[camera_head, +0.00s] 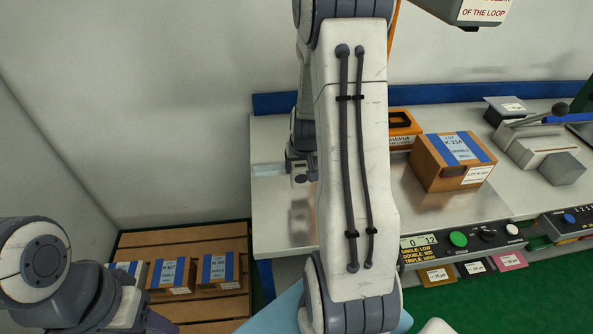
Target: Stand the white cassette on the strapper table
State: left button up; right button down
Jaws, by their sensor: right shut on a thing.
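My right arm fills the middle of the head view. Its gripper (302,172) points down low over the left part of the strapper table (276,213), partly hidden behind the arm's pale link. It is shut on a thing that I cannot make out. I cannot pick out the white cassette in this view; the arm hides part of the tabletop. My left arm shows at the bottom left corner, and its gripper is not in view.
A cardboard box with a blue band (425,167) stands on the table right of my arm, with an orange box (402,127) behind it. A control panel (462,242) runs along the front edge. Several banded boxes (221,270) sit on a pallet (190,242) lower left.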

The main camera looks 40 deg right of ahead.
aim_at(296, 180)
jog(key=shift+w+a+r+p, duration=0.1)
jog(key=shift+w+a+p, duration=0.1)
jog(key=shift+a+p, duration=0.2)
jog(key=shift+w+a+f+p, duration=0.2)
jog(key=shift+f+p, duration=0.1)
jog(key=shift+f, duration=0.15)
pick_arm(q)
jog(key=shift+r, duration=1.15)
pick_arm(e)
jog(key=shift+f, duration=2.05)
pick_arm(q)
jog(key=shift+f+b, duration=0.1)
jog(key=shift+b, duration=0.2)
pick_arm(e)
jog(key=shift+f, duration=0.1)
grip_release()
jog(key=shift+f, duration=0.1)
